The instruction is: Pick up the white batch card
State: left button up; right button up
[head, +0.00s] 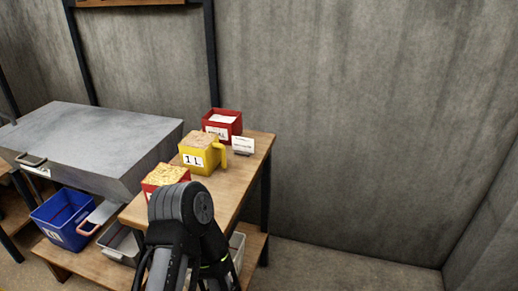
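A small white card (243,145) with print on it stands on the wooden table near its back right edge. It is just right of the yellow measuring jug marked "1 L" (203,155) and in front of a red box (222,123). The print is too small to read. White paper also shows inside the red box. Part of one of my arms rises from the bottom, in front of the table's near part; neither gripper's fingers can be seen.
A second red box of grain (164,178) stands nearer on the wooden table (228,190), partly behind my arm. A grey metal block (90,140) is to the left. A blue bin (62,218) sits below. Floor right of the table is clear.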

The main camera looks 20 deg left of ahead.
aim_at(244, 147)
jog(key=i+l+u, duration=0.25)
jog(key=i+l, duration=0.6)
jog(key=i, duration=0.45)
jog(key=j+u, duration=0.05)
jog(key=j, duration=0.05)
